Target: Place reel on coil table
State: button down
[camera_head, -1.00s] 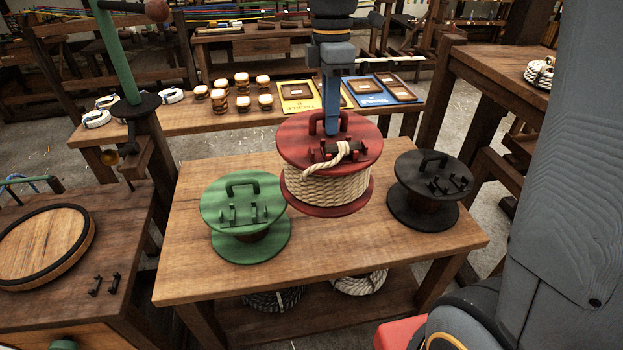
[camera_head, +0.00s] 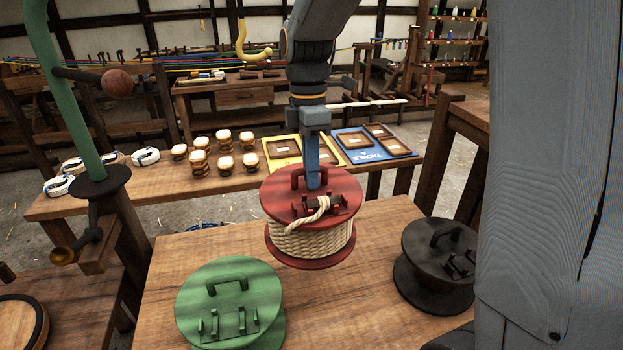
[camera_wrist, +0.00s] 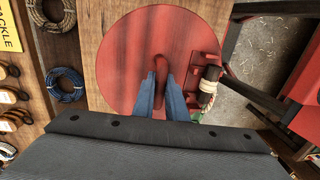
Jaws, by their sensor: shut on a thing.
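My gripper (camera_head: 313,181) is shut on the handle of a red reel (camera_head: 287,207) wound with pale rope. The reel hangs upright near the far edge of the wooden table (camera_head: 185,250); whether its base touches the wood I cannot tell. In the wrist view the blue fingers (camera_wrist: 161,90) close on the handle above the round red top (camera_wrist: 128,60). A green reel (camera_head: 230,295) stands on this table at front left and a black reel (camera_head: 437,262) at right. No label shows which surface is the coil table.
A green post (camera_head: 67,110) rises at left. A round wooden disc (camera_head: 15,325) shows at lower left. Dark and brown coils (camera_wrist: 66,84) appear beside the table in the wrist view.

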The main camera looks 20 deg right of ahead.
notch_tip(320, 180, down, 16)
jog(key=p, duration=0.3)
jog(key=shift+r+p, duration=0.15)
jog(key=shift+p, duration=0.2)
jog(key=c, duration=1.8)
grip_release()
jog(key=shift+s, duration=0.1)
jog(key=shift+o, duration=0.2)
jog(key=shift+r, duration=0.1)
